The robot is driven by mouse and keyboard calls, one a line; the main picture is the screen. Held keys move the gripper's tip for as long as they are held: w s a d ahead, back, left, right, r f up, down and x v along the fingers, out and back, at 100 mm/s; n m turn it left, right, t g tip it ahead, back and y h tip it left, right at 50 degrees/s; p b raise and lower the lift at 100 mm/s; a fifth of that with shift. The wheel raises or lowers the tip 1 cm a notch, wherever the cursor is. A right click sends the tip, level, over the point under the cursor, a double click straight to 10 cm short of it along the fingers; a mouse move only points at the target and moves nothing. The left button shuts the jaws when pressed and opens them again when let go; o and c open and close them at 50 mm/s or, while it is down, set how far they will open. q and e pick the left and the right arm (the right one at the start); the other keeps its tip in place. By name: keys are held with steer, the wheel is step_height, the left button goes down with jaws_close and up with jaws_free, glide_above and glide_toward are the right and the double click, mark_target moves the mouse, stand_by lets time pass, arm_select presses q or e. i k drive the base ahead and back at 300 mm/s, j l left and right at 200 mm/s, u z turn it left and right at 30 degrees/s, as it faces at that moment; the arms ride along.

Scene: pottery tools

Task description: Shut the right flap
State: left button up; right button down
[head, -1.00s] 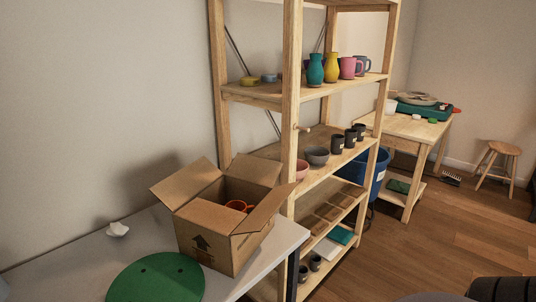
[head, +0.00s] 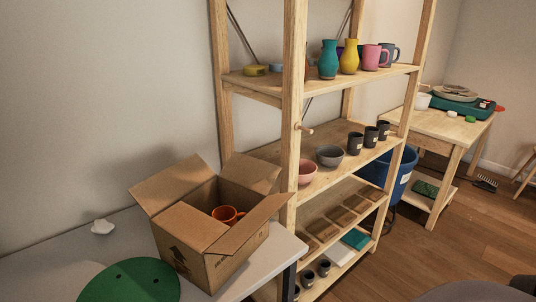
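An open cardboard box (head: 196,266) stands on a grey table at the lower left in the head view, with an orange mug (head: 226,214) inside. Its right flap (head: 250,224) sticks up and outward on the right side, close to the shelf post. The left flap (head: 172,186) and the back flap (head: 249,173) also stand open. A front flap (head: 192,229) shows at the near side of the opening. Neither of my grippers is in view. A dark rounded shape at the bottom right cannot be made out clearly.
A green round disc (head: 130,283) and a small white lump (head: 102,227) lie on the table (head: 50,258). A wooden shelf (head: 291,120) with vases, mugs, bowls and cups stands right beside the box. A worktable (head: 449,130) stands further right, with open floor (head: 430,255) in front.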

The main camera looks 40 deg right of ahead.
mark_target(256, 175)
steer(key=l, duration=0.75)
steer(key=i+l, duration=0.1)
steer(key=l, duration=0.7)
